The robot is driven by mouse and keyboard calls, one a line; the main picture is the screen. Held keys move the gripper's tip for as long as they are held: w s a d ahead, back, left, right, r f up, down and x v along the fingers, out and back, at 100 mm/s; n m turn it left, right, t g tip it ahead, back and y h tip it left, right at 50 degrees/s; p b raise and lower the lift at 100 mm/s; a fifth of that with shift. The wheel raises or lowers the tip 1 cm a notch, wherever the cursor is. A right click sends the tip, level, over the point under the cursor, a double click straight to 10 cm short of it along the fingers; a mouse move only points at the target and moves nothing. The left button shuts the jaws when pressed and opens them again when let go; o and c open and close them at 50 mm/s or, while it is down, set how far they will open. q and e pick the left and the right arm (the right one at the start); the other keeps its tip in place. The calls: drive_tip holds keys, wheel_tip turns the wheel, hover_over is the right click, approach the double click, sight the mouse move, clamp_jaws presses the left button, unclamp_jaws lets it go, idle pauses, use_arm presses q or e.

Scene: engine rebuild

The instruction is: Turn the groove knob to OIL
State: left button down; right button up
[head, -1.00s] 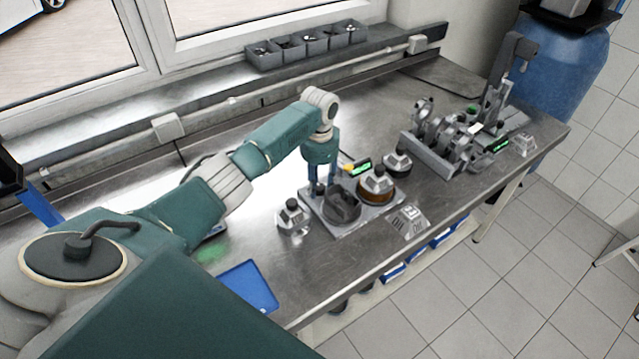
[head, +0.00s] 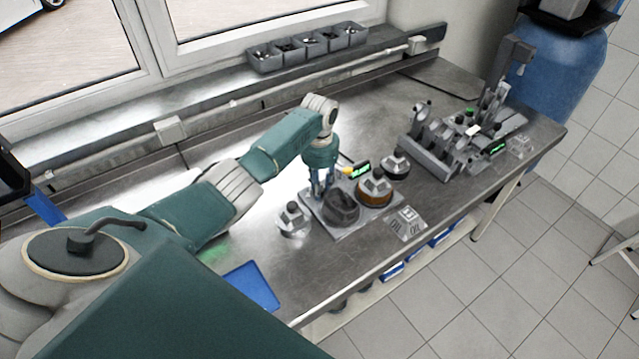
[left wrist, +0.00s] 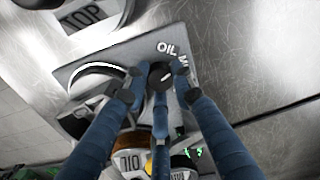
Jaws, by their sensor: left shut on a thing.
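The groove knob (left wrist: 159,75) is a small round black knob on a grey plate (left wrist: 70,72), beside the white letters "OIL" and part of another word starting with M. My left gripper (left wrist: 160,82) has its blue fingers closed around the knob in the left wrist view. In the head view, my left gripper (head: 322,188) points down at the back left part of the plate (head: 336,232), behind a dark round fixture (head: 341,207); the knob is hidden there. I cannot tell which word the knob points at. My right gripper is not in view.
On the plate's right stands a brown ring with a metal cap (head: 376,187). A grey engine fixture (head: 450,145) stands to the right. A blue tray (head: 252,284) lies front left.

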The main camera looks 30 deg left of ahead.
use_arm(q)
drive_tip(key=n, duration=0.4)
drive_tip(key=shift+w+r+n, duration=0.1)
drive_tip(key=shift+n, duration=0.3)
drive_tip(key=shift+a, duration=0.1)
drive_tip(key=c, duration=1.7)
unclamp_jaws()
